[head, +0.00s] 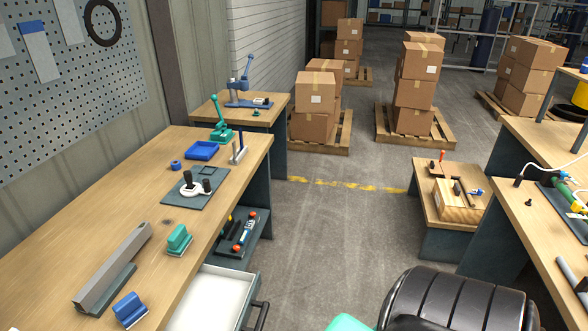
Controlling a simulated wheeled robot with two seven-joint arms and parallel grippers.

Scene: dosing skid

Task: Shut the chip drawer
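A drawer (213,296) under the left workbench stands pulled out, and I take it to be the chip drawer. It has a pale, empty-looking inside and grey walls. Its dark bar handle (262,316) shows at the bottom edge of the head view, on the aisle side. The near part of the drawer is cut off by the picture's edge. Neither of my grippers shows in this view, so nothing of mine is seen touching the drawer.
The left workbench (120,215) holds a long grey tool, teal and blue blocks, and a blue tray (202,151). A lower shelf (238,246) carries small tools. A black ribbed form fills the bottom right. The floor (335,230) beyond the drawer is clear.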

